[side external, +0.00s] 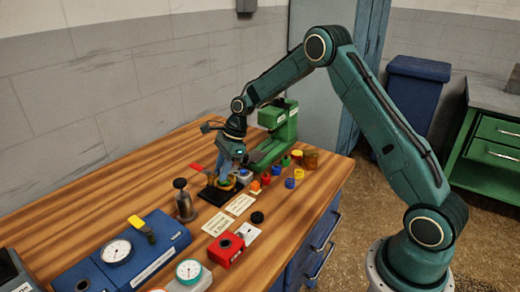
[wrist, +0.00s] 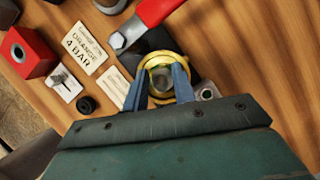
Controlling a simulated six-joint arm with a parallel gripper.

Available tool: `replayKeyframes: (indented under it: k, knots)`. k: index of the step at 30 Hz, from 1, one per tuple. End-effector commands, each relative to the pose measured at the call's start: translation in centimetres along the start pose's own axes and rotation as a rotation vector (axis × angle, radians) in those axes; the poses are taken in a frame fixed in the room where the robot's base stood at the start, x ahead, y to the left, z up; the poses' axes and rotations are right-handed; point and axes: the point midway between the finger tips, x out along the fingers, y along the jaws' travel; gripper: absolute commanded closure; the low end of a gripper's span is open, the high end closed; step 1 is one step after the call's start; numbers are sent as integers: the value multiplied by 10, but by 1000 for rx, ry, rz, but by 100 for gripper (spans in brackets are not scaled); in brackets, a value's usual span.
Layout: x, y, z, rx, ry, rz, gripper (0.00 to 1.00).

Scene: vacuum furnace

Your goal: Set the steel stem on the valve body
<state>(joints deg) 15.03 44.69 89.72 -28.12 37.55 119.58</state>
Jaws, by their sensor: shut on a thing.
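In the wrist view the brass-yellow valve body (wrist: 160,62) is a round ring on a dark base, directly beyond my fingertips. My gripper (wrist: 160,84) has two blue fingers shut on a grey steel piece, apparently the steel stem (wrist: 160,76), seen nearly end-on over the middle of the ring. I cannot tell whether the stem touches the valve body. In the side view my gripper (side external: 224,180) points down over the black base plate (side external: 212,196). The fingers hide most of the stem and valve body there.
A red-handled tool (wrist: 150,14) lies close beside the valve body. Paper cards (side external: 218,222), a red block (side external: 226,250) and a black cap (side external: 257,217) lie nearby. A green machine (side external: 278,132) and small coloured caps (side external: 290,183) stand beyond. The left wooden tabletop is fairly clear.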

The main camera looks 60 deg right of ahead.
Motion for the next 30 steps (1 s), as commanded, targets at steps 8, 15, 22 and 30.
replayKeyframes:
  k: [8,15,22,30]
  knots:
    - [2,0,-1,0,0,0,97]
    - [3,0,-1,0,0,0,97]
    - [4,0,-2,0,0,0,70]
    - [4,0,-2,0,0,0,48]
